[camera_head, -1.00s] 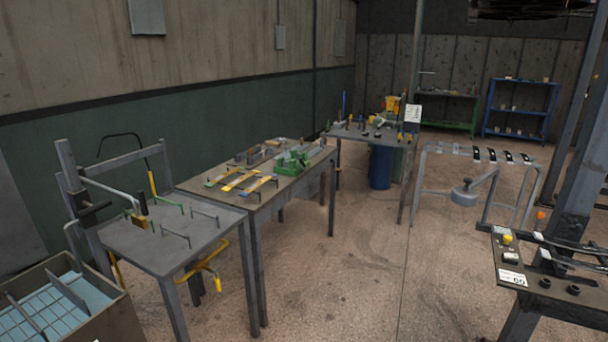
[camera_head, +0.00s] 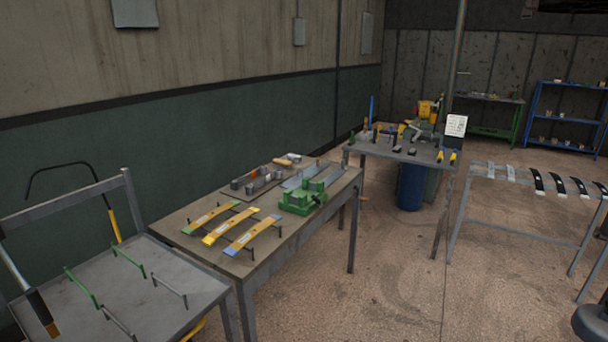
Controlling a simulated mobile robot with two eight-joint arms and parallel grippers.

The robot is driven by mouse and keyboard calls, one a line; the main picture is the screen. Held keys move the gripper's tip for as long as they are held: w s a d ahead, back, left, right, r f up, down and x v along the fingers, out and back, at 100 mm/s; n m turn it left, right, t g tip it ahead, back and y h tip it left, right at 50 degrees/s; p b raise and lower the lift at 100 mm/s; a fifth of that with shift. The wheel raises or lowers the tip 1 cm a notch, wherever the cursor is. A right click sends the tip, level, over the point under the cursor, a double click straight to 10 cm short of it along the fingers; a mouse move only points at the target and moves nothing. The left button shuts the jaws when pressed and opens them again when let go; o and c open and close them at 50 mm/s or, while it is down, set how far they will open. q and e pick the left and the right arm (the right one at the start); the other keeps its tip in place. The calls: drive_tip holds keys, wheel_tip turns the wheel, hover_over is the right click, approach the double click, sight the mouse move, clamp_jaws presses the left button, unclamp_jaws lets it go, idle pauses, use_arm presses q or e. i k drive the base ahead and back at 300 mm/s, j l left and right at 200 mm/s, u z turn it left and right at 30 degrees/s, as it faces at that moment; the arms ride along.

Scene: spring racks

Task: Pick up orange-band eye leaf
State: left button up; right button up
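Three slightly curved leaves lie across thin dark rests on the brown-topped table (camera_head: 285,235) in the head view. The left leaf (camera_head: 210,217) is orange-yellow with green ends. The middle leaf (camera_head: 228,229) is yellow with pale patches. The right leaf (camera_head: 252,235) is orange-yellow with blue-grey ends. I cannot tell which of them is the orange-band eye leaf, and eyes at their ends are too small to make out. Neither of my grippers is in view.
A green fixture (camera_head: 302,198) stands right of the leaves. A grey table (camera_head: 150,300) with rods is at front left. A tool table (camera_head: 400,152) stands behind, near a blue barrel (camera_head: 411,187). A rack (camera_head: 530,212) with dark leaves is at right. Open floor (camera_head: 390,285) lies between.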

sight(262, 170)
drive_tip(key=i+l+u, duration=0.15)
drive_tip(key=i+u, duration=0.15)
drive_tip(key=i, duration=0.2)
drive_tip(key=i+l+u, duration=0.25)
drive_tip(key=i, duration=0.2)
